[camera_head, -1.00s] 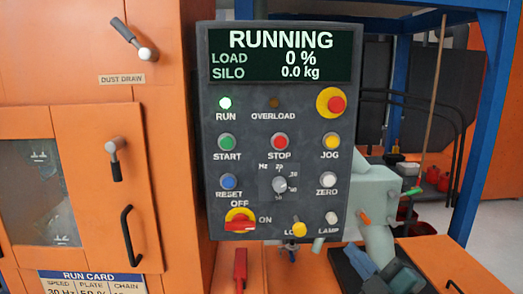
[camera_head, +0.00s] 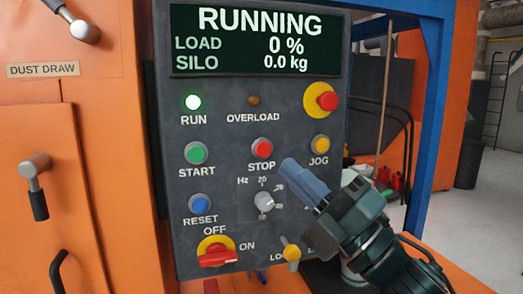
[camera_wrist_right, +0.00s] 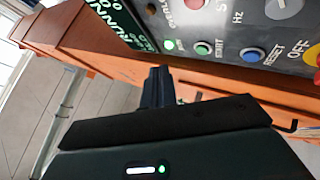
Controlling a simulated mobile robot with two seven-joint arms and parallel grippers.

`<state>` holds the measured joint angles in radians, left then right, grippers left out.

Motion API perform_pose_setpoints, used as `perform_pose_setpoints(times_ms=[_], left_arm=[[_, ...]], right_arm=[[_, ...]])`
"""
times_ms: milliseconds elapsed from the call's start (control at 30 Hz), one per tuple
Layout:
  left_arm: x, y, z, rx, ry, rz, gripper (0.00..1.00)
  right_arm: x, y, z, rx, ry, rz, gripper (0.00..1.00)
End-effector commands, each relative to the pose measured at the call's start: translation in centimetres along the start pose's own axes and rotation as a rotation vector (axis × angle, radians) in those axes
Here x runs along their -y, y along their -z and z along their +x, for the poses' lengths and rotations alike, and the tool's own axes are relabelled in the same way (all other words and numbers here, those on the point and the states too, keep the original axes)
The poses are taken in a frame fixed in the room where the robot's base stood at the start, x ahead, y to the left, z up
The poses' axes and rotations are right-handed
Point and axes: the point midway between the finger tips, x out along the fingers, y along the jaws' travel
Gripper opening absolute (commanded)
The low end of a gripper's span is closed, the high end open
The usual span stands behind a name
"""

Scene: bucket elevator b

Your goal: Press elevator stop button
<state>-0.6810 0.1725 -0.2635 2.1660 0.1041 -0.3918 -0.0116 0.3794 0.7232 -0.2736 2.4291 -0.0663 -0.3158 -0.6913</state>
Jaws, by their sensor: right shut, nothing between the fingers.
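The red stop button (camera_head: 262,150) sits above its STOP label on the grey control panel (camera_head: 215,130), between the green start button (camera_head: 195,153) and the yellow jog button (camera_head: 320,145). The panel screen (camera_head: 262,40) reads RUNNING, load 0 %, silo 0.0 kg. The green run lamp (camera_head: 193,102) is lit. My right gripper (camera_head: 288,166) is shut and empty, its blue fingertips just right of and below the stop button in the head view. I cannot tell its distance from the panel. In the right wrist view the fingers (camera_wrist_right: 157,75) show, with the red button (camera_wrist_right: 196,4) cut by the top edge.
A red emergency button (camera_head: 326,100) on a yellow base is at upper right. The speed knob (camera_head: 264,201), blue reset button (camera_head: 200,204) and red-yellow main switch (camera_head: 217,252) are lower on the panel. Orange cabinet doors (camera_head: 60,130) stand at left; a blue post (camera_head: 432,120) stands at right.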

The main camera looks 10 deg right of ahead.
Motion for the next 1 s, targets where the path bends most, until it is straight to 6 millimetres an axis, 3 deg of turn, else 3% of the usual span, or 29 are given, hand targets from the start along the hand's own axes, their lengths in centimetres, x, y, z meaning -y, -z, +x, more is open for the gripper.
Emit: perform_pose_setpoints(times_ms=[233, 700, 1000], left_arm=[[0.1, 0.0, -0.1, 0.004, 0.002, 0.003, 0.36], [0.3, 0.2, -0.3, 0.014, 0.012, 0.015, 0.36], [0.4, 0.2, -0.3, 0.016, 0.014, 0.021, 0.36]], right_arm=[[0.7, -0.8, 1.0, 0.003, 0.000, 0.002, 0.00], [3.7, -3.9, 5.3, 0.002, 0.000, 0.003, 0.00], [4.5, -4.5, 6.1, 0.000, 0.000, 0.002, 0.00]])
